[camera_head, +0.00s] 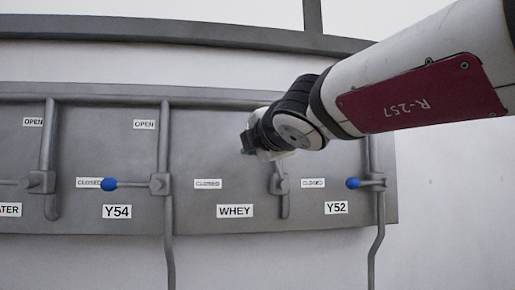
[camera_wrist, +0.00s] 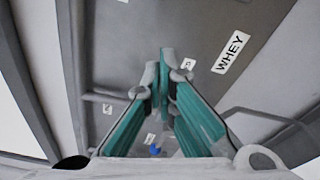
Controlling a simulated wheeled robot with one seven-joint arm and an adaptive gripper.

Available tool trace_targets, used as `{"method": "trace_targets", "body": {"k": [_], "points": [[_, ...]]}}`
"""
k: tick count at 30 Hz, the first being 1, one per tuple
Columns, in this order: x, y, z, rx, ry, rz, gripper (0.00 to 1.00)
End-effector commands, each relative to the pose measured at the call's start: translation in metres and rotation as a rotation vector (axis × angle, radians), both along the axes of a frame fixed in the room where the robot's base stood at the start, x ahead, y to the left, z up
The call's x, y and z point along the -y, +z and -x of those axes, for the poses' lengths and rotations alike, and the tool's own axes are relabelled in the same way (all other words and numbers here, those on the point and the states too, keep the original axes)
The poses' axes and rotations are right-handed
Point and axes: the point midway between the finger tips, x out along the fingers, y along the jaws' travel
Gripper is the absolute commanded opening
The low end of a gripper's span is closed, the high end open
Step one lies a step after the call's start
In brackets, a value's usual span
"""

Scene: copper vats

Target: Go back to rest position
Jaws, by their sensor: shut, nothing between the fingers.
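My gripper (camera_wrist: 163,85) is shut and empty in the wrist view, its two teal-padded fingers meeting at the tips. In the head view my arm reaches in from the upper right, and its dark wrist end is in front of the grey valve panel (camera_head: 75,235), over the upper part of the WHEY valve. The fingers are mostly hidden there. The WHEY label (camera_head: 235,211) is below the wrist; it also shows at the upper right of the wrist view (camera_wrist: 230,52). I cannot tell whether the gripper touches the panel or pipes.
The Y54 valve has a blue-tipped handle (camera_head: 109,185) pointing left at its CLOSED label. The Y52 valve's blue-tipped handle (camera_head: 352,183) also points left. Vertical pipes (camera_head: 164,130) stand out from the panel. The pale wall (camera_head: 455,220) at the lower right is clear.

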Motion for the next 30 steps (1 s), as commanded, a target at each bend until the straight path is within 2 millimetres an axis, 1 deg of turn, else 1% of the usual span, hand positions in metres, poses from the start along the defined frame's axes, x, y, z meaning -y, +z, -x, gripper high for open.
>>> {"method": "trace_targets", "body": {"k": [4, 18, 21, 23, 26, 29, 30], "points": [[0.002, 0.0, 0.006, -0.001, 0.0, 0.0, 0.0], [0.002, 0.0, 0.006, -0.001, 0.0, 0.0, 0.0], [0.004, 0.0, 0.007, 0.017, 0.002, 0.034, 0.0], [0.007, 0.001, 0.01, 0.053, 0.009, 0.105, 0.0], [0.015, 0.001, 0.02, 0.161, 0.031, 0.336, 0.0], [0.022, -0.006, 0.036, 0.311, 0.074, 0.682, 0.0], [0.024, -0.012, 0.044, 0.372, 0.097, 0.831, 0.0]]}}
